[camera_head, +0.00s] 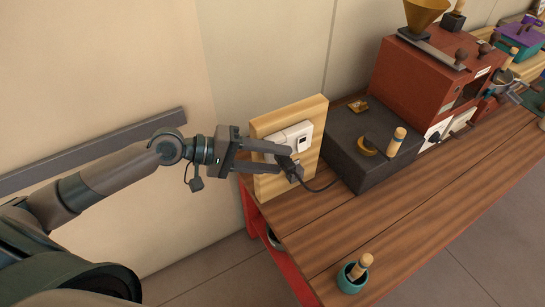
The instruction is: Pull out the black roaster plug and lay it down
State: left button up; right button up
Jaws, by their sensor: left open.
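The black plug (294,172) is at the lower part of the white socket (296,138), which is mounted on an upright wooden board (314,107). A dark cord runs from the plug to the right, towards the dark grey block. My left gripper (286,161) reaches in from the left, with its open fingers at the plug. The fingers partly hide the plug and socket, so I cannot tell whether they touch the plug or how deep it sits. My right gripper is not in view.
The dark block (365,170) stands right of the board, with a red roaster machine (415,90) behind it. A teal cup (350,279) with a wooden-handled tool stands near the table's front. The wooden tabletop (330,228) between them is clear.

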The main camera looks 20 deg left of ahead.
pick_arm(q)
jog(key=c, duration=1.1)
jog(key=shift+s+d+p, duration=0.15)
jog(key=shift+p, duration=0.15)
grip_shut()
